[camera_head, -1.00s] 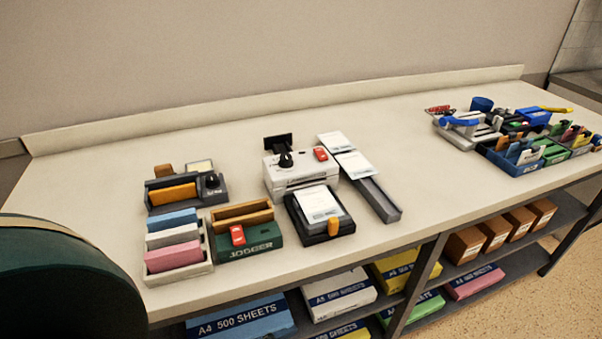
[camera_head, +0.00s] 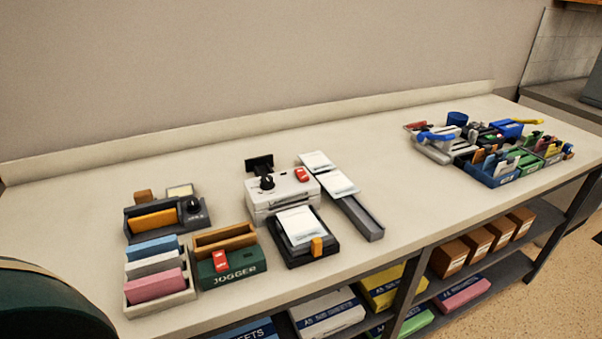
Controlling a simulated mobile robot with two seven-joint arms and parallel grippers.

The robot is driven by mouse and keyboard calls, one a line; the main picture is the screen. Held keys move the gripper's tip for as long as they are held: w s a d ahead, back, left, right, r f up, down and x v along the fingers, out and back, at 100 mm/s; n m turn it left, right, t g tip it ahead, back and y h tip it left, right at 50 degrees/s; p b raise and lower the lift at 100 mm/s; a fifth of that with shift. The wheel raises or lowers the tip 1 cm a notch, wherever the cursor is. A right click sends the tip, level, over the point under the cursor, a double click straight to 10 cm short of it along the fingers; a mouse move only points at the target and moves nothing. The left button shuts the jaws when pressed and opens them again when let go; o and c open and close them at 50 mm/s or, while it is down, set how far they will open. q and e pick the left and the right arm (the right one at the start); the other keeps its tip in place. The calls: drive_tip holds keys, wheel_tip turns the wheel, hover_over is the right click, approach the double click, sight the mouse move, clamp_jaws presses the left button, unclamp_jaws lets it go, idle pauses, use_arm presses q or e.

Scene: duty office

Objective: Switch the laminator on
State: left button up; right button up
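A white machine (camera_head: 283,194) stands mid-bench with a black knob (camera_head: 267,183), a red switch (camera_head: 302,174) and a small black panel on top. It may be the laminator, but I cannot read a label on it. A dark tray (camera_head: 301,238) with a white sheet and an orange tab sits in front of it. A grey device (camera_head: 168,214) with an orange block and a black knob is to the left. A green jogger (camera_head: 230,265) with a red switch stands between. The switch positions are too small to tell. Neither gripper is in view.
A rack of blue, white and pink pads (camera_head: 157,274) is front left. A grey channel with white sheets (camera_head: 357,215) lies right of the white machine. Organisers and tools (camera_head: 490,150) fill the bench's right end. A dark green rounded object (camera_head: 45,300) blocks the lower left.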

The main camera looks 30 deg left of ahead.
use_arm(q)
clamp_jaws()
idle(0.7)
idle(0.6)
